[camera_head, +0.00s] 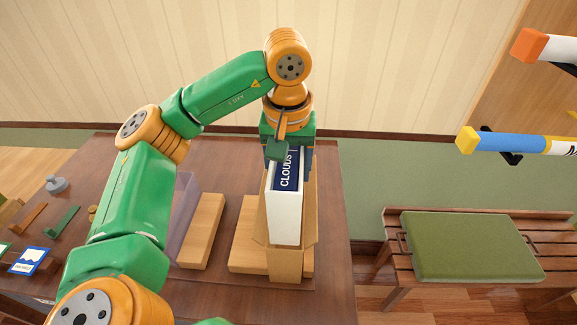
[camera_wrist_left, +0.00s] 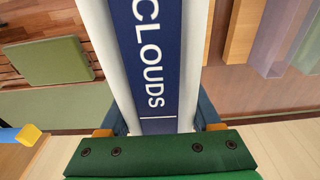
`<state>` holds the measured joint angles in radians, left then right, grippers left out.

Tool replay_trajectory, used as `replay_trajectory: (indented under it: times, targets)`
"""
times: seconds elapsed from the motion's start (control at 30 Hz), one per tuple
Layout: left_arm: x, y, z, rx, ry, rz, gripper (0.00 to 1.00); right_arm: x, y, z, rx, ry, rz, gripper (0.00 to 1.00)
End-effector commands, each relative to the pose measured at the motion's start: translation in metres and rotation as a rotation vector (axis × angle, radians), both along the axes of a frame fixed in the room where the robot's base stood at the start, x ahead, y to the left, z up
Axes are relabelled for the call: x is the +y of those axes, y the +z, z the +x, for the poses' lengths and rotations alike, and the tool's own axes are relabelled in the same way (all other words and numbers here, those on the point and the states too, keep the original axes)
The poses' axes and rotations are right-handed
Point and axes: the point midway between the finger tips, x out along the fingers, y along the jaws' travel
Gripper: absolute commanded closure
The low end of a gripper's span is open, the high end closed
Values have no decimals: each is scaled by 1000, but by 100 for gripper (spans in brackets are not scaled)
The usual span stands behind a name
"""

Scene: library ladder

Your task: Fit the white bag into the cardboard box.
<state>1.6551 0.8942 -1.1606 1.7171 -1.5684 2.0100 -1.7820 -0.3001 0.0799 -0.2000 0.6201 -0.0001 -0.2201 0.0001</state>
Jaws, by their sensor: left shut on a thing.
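The white bag (camera_head: 286,218) is a tall, narrow white block with a navy strip reading "CLOUDS". It stands about upright in the head view, and it also fills the middle of the left wrist view (camera_wrist_left: 197,45). My left gripper (camera_head: 288,158) is shut on its upper end, with one blue finger on each side. The open cardboard box (camera_head: 286,264) is directly below, on the brown table. My right gripper is not in view.
Small tools and a card (camera_head: 28,260) lie at the table's far left. A bench with a green cushion (camera_head: 470,246) is at right, below coloured poles (camera_head: 510,141).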

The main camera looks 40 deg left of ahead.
Motion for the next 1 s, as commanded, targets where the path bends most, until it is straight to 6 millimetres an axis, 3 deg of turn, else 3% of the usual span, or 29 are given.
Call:
replay_trajectory:
  times: [0.57,1.0]
  targets:
    - [0,0,0,-1,0,0,100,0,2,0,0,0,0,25]
    - [0,-10,0,-1,0,-1,100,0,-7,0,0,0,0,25]
